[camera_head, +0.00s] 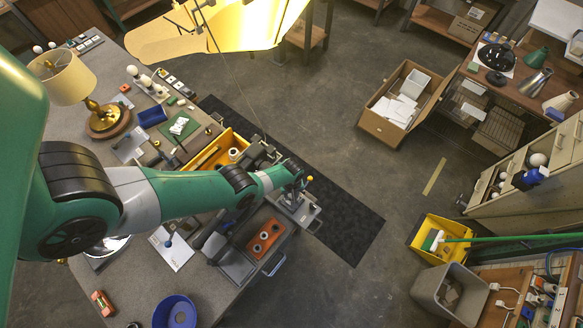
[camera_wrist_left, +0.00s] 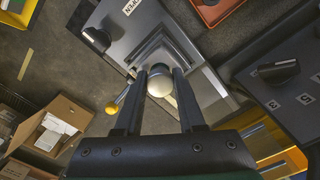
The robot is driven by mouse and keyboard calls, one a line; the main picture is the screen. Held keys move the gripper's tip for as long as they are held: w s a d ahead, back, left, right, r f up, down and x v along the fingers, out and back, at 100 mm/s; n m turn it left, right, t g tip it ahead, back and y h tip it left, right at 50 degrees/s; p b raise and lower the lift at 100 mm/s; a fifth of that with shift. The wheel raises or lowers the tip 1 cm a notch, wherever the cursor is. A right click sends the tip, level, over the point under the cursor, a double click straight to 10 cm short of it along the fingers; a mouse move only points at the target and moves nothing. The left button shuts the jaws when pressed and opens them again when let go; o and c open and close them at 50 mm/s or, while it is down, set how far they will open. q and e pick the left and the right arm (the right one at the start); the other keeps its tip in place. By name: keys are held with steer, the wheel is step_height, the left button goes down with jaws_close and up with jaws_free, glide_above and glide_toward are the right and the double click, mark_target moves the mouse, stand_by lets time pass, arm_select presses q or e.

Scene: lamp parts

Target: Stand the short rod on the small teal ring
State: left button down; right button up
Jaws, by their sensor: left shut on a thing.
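My left gripper (camera_head: 298,186) is over the grey metal device (camera_head: 302,212) at the table's right edge. In the left wrist view, the fingers of my left gripper (camera_wrist_left: 160,92) are shut on a round pale-topped thing (camera_wrist_left: 160,82). It is seen end-on, above a stepped metal block (camera_wrist_left: 165,52); I cannot tell whether it is the short rod or part of the device. An orange-yellow knob (camera_wrist_left: 112,108) on a thin lever is just left of the fingers. I cannot make out the small teal ring. My right gripper is not in view.
An orange block with holes (camera_head: 264,239) and a yellow bin (camera_head: 222,150) are near my left arm. A brass lamp (camera_head: 70,80), a white sheet (camera_head: 170,248) and a blue round dish (camera_head: 176,312) are on the table. The table's front left is fairly clear.

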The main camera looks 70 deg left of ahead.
arm_select(q)
steer(key=shift+f, duration=0.2)
steer(key=shift+c, duration=2.2)
jaws_free()
steer(key=shift+r, duration=0.15)
